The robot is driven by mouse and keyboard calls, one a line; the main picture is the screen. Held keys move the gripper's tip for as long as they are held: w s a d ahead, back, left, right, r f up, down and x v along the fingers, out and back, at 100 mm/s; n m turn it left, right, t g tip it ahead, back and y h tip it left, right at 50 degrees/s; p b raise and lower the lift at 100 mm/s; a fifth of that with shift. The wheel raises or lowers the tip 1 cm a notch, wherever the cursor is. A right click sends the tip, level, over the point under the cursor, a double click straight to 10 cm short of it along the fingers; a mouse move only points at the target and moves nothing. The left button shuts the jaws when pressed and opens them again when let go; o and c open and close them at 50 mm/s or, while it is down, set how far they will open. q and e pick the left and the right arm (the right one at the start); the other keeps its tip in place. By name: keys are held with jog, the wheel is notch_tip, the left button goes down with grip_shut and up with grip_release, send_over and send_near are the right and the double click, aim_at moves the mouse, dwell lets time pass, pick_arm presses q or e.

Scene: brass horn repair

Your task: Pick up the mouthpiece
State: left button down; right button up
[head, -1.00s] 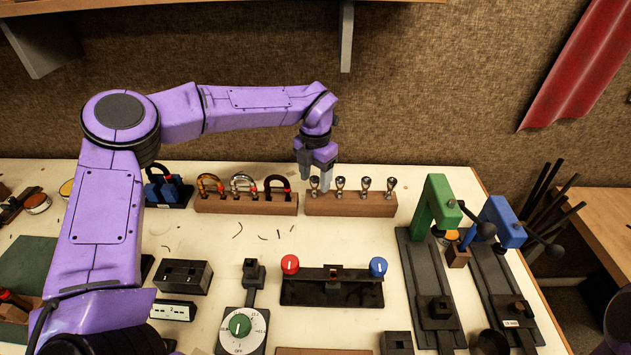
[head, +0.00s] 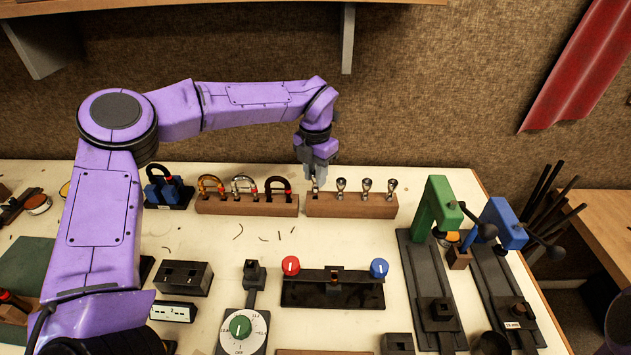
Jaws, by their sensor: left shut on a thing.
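Several silver mouthpieces (head: 367,187) stand upright in a row in a wooden block (head: 350,206) at the back of the bench. My left gripper (head: 315,181) is at the left end of this row, shut on the leftmost mouthpiece (head: 315,188). The fingers hide most of that mouthpiece. Its lower part still shows at the block, and I cannot tell whether it is lifted at all. My right gripper is not in view.
Left of the block, a second wooden rack (head: 248,205) holds curved tubes. A green press (head: 438,210) and a blue press (head: 503,225) stand at the right. A black fixture (head: 333,293) with red and blue knobs lies in front.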

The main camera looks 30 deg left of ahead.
pick_arm(q)
jog(key=s+d+r+b, duration=0.5)
jog(key=s+d+r, duration=0.4)
jog(key=d+r, duration=0.1)
jog(key=shift+s+d+r, duration=0.2)
jog(key=shift+d+r, duration=0.1)
jog(key=shift+r, duration=0.1)
notch_tip(320, 180, up, 4)
jog(key=p, duration=0.4)
jog(key=shift+r, duration=0.25)
jog(key=shift+f, duration=0.1)
